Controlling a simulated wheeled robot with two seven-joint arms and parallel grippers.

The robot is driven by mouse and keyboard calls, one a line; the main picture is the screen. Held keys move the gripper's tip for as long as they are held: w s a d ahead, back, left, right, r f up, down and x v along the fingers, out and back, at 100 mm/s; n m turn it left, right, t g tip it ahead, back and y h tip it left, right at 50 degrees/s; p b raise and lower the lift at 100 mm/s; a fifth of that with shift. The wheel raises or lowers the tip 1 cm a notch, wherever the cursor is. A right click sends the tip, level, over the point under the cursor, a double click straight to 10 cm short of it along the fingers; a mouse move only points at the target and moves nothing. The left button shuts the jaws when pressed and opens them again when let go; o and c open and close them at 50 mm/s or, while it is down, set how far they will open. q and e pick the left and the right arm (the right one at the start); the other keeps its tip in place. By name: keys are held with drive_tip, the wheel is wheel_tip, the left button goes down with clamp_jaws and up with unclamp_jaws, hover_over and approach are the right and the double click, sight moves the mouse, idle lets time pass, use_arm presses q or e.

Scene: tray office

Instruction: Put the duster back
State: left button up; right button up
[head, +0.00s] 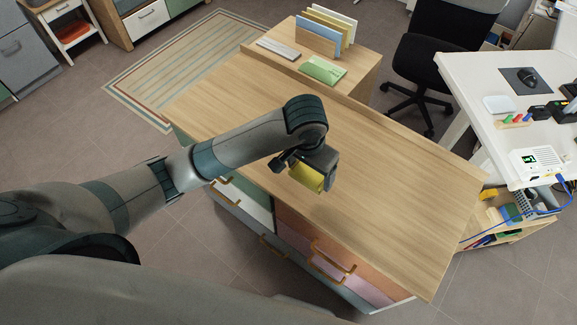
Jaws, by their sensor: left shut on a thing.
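My left gripper (318,164) reaches in from the left and hangs over the front part of the wooden counter top. It is shut on a yellow block-like thing (306,180), which looks like the duster. The gripper's dark parts hide some of it. The duster seems to be close above the counter; I cannot tell whether it touches. My right gripper is not in view.
The wooden counter (400,195) is bare around the gripper. At its far end are a file rack (318,38), a green item (323,70) and a grey flat item (278,49). A white desk (480,95) and a black chair (425,55) stand right.

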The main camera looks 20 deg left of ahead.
use_arm(q)
drive_tip(key=shift+s+f, duration=0.15)
drive_tip(key=w+a+f+p, duration=0.1)
drive_tip(key=w+a+f, duration=0.3)
drive_tip(key=w+a, duration=0.1)
drive_tip(key=w+a+f+p, duration=0.1)
drive_tip(key=w+a+f, duration=0.2)
drive_tip(key=shift+w+a+p, duration=0.1)
drive_tip(key=shift+a+p, duration=0.05)
drive_tip(key=shift+p, duration=0.15)
idle(0.4)
drive_tip(key=shift+f+p, duration=0.6)
drive_tip(key=shift+f, duration=1.4)
drive_tip(key=shift+f, duration=0.1)
drive_tip(key=o, duration=1.1)
